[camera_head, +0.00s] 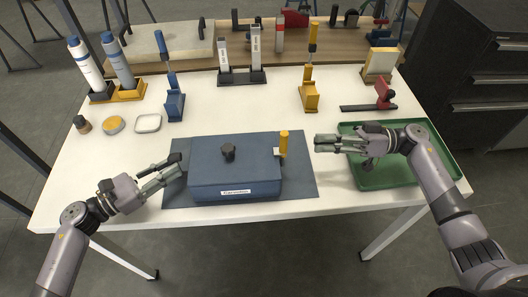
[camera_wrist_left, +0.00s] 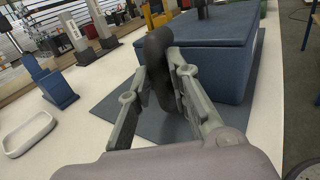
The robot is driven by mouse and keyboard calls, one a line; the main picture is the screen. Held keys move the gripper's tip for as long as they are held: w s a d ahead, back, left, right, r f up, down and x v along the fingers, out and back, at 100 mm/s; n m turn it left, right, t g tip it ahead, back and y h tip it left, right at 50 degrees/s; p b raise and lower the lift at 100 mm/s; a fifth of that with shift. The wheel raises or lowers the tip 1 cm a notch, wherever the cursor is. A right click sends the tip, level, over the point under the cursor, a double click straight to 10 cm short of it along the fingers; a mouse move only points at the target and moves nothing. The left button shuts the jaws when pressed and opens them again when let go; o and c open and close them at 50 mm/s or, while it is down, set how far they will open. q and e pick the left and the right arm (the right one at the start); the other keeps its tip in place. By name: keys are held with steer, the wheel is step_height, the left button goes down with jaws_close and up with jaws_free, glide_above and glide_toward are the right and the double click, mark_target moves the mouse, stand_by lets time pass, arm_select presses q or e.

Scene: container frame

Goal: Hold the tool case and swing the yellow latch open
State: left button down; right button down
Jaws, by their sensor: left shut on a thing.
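The blue tool case (camera_head: 235,180) lies closed on a dark grey mat, with a black knob on its lid and a white label on its front. The yellow latch (camera_head: 284,141) stands upright at the case's right side. My left gripper (camera_head: 170,172) is at the case's left side, shut on the dark handle (camera_wrist_left: 157,58), which sits between its fingers in the left wrist view. The case's blue wall (camera_wrist_left: 222,55) shows beside it. My right gripper (camera_head: 322,143) is open and empty, right of the latch and apart from it.
A green tray (camera_head: 385,178) lies under my right arm. Blue (camera_head: 174,105) and yellow (camera_head: 309,97) upright tools, two bottles, small round containers and a white dish (camera_head: 148,123) stand behind. The white table is clear between the case and the back row.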

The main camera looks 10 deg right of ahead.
mark_target(275, 165)
steer(key=s+a+r+n+t, duration=0.3)
steer(key=a+r+n+t, duration=0.2)
steer(key=a+n+t, duration=0.15)
steer(key=s+a+f+n+t+h, duration=0.4)
steer(key=s+t+h, duration=0.3)
steer(key=s+h, duration=0.2)
steer(key=shift+a+f+n+t+h, duration=0.4)
steer(key=shift+a+n, duration=0.1)
steer(key=shift+n, duration=0.35)
steer(key=shift+w, duration=0.1)
steer(key=x, duration=0.9)
steer(key=shift+a, duration=0.1)
steer(key=d, duration=0.1)
steer(key=w+d, duration=0.1)
steer(key=d, duration=0.1)
steer(key=shift+d, duration=0.1)
steer(key=shift+w+d, duration=0.15)
steer(key=shift+d, duration=0.05)
